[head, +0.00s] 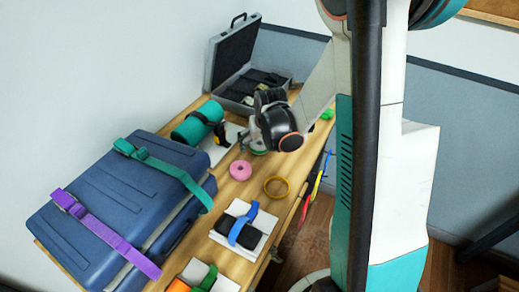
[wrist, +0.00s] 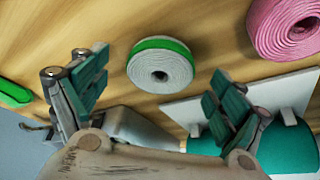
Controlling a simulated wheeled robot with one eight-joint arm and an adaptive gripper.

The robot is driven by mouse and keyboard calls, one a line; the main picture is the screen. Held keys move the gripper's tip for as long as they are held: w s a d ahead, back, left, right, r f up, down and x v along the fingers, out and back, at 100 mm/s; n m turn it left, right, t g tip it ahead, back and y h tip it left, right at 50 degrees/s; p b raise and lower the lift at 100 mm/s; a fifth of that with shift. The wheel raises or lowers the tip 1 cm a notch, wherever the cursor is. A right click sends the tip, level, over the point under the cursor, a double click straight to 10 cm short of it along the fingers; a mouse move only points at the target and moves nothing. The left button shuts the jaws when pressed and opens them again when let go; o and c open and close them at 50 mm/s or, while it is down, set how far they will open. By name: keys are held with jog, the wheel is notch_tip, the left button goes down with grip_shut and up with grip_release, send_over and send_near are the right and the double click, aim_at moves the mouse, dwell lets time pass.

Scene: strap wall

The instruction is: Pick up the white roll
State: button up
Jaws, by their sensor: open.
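The white roll (wrist: 160,66) lies flat on the wooden table in the wrist view. It is a pale, coiled roll with a green band around its side. My gripper (wrist: 157,84) is open, with one teal-padded finger on each side of the roll in the picture. Nothing is between the fingers that I can see being held. In the head view my gripper (head: 256,132) is over the far part of the table and hides most of the roll; only a little green shows beneath it.
A pink roll (head: 240,170) is close by, also in the wrist view (wrist: 285,27). A yellow ring (head: 277,187) lies nearer. A teal roll (head: 197,121) on a white board and an open grey case (head: 236,62) stand behind. A strapped blue case (head: 120,205) fills the left.

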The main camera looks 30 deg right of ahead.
jog(key=shift+f, duration=0.1)
jog(key=shift+c, duration=0.5)
jog(key=c, duration=0.7)
